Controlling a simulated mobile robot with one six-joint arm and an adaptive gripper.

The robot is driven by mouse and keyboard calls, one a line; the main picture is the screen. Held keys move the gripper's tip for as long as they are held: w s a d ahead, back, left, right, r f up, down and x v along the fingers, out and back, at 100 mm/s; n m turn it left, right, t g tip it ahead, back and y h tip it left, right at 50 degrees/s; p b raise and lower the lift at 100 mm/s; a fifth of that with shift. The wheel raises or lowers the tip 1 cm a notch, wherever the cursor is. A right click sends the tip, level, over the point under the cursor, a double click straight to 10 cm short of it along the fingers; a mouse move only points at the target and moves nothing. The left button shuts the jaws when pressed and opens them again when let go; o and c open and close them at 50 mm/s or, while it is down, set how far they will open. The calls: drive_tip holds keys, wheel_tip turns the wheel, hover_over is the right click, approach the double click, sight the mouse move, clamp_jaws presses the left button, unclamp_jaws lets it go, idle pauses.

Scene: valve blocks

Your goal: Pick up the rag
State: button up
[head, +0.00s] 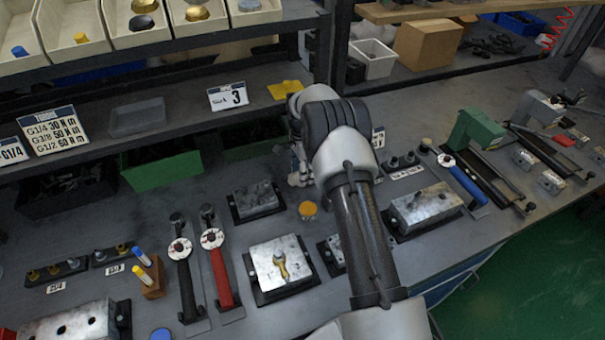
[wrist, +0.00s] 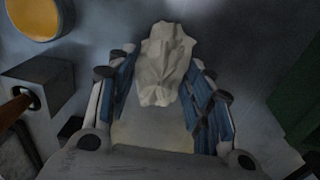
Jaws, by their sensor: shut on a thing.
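The rag (wrist: 168,60) is a crumpled off-white cloth in the wrist view, bunched between the two blue-padded fingers of my gripper (wrist: 162,70). The fingers are shut on it, and part of it sticks out past the fingertips. In the head view my gripper (head: 299,172) shows only in part, left of my arm, low over the bench behind the orange round cap. I cannot make out the rag there. Whether the rag still touches the bench is hard to tell.
A metal block (head: 256,198) stands left of my gripper, and an orange cap (head: 308,210) lies in front. A shelf (head: 170,112) with a number card (head: 228,96) and a yellow cloth (head: 284,90) is behind. Torque wrenches (head: 217,265) lie at front left.

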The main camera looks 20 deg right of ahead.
wheel_tip(320, 180, up, 20)
drive_tip(key=p, duration=0.5)
drive_tip(key=shift+f, duration=0.25)
